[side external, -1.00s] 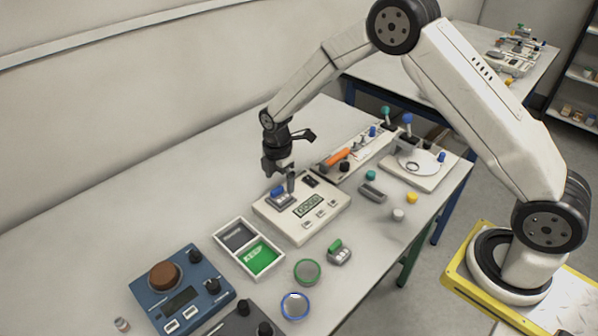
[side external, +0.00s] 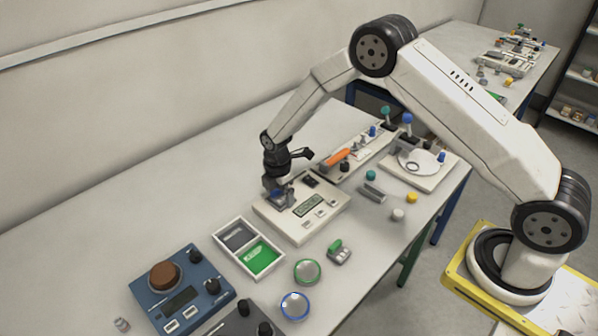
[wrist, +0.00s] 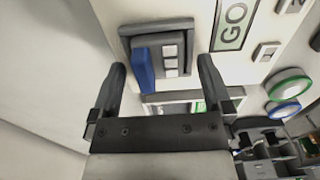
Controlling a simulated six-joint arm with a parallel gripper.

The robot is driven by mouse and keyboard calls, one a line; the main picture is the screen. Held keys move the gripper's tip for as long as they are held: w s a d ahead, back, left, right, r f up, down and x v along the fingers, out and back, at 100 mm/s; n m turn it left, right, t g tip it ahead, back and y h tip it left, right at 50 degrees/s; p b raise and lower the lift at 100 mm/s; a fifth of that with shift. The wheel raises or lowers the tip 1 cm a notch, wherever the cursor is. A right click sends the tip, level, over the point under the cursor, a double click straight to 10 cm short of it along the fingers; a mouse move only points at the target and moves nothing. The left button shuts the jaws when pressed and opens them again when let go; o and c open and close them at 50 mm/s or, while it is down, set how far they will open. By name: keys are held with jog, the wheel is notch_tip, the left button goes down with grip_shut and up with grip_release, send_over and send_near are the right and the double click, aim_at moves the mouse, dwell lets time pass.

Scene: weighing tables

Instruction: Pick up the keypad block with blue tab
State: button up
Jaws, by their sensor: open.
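The keypad block with blue tab (wrist: 171,58) sits on the pale scale (wrist: 200,10) in the wrist view. It is grey, with small white keys and a blue tab on its left side. My gripper (wrist: 161,65) is open. In the wrist view its fingers appear on either side of the block, with gaps to both sides. I cannot tell whether the fingertips are level with the block.
A two-part tray (side external: 222,251) and a blue scale (side external: 205,288) stand nearer the camera. A green-tabbed block (side external: 339,252) and round-rimmed dishes (side external: 306,271) lie in front. A balance with an orange part (side external: 336,158) is behind. The table's wall side is clear.

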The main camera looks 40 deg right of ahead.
dwell(0.4)
grip_shut()
jog(key=shift+r, duration=0.15)
jog(key=shift+r, duration=0.9)
jog(key=s+r, duration=1.1)
jog(key=s, duration=0.3)
jog(key=shift+d, duration=0.45)
